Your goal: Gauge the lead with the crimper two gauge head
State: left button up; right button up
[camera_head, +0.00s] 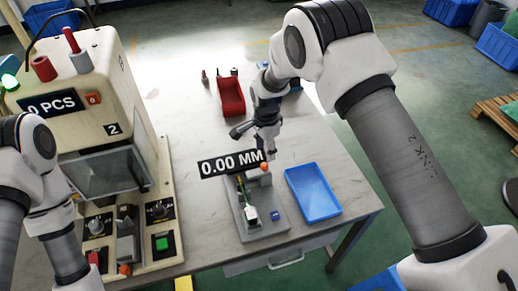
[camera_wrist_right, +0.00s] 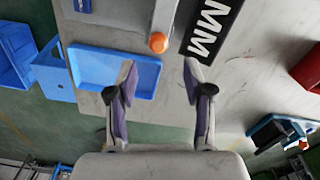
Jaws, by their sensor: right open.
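The gauge head (camera_head: 244,229) stands on the table as a grey base below the black "0.00 MM" display (camera_head: 231,163). An orange knob (camera_head: 264,166) is at its far end. A slim white and green piece, perhaps the lead (camera_head: 251,214), lies along the gauge; its ends are unclear. My right gripper (camera_head: 267,150) is just above the knob end beside the display. In the right wrist view my right gripper (camera_wrist_right: 160,69) is open with nothing between the fingers, and the orange knob (camera_wrist_right: 158,42) shows beyond the tips. My left arm is at the left edge; its gripper is not visible.
The cream crimper (camera_head: 85,75), marked 2 and reading 0 PCS, stands at the left. A blue tray (camera_head: 313,211) is right of the gauge. A red bin (camera_head: 231,98) is farther back. Bare tabletop lies between the crimper and the gauge.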

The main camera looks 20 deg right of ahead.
aim_at(265, 165)
jog(key=shift+w+f, duration=0.25)
jog(key=shift+w, duration=0.1)
jog(key=f, duration=0.1)
jog(key=s+f+p, duration=0.1)
jog(key=f, duration=0.1)
jog(key=f+p, duration=0.1)
jog(key=shift+s+f, duration=0.25)
jog(key=shift+f, duration=0.1)
jog(key=shift+w+f, duration=0.25)
jog(key=shift+f, duration=0.4)
jog(key=shift+w+f, duration=0.2)
jog(key=shift+f, duration=0.4)
jog(key=shift+s+r, duration=0.15)
jog(key=shift+c, duration=1.3)
jog(key=shift+s, duration=0.1)
grip_shut()
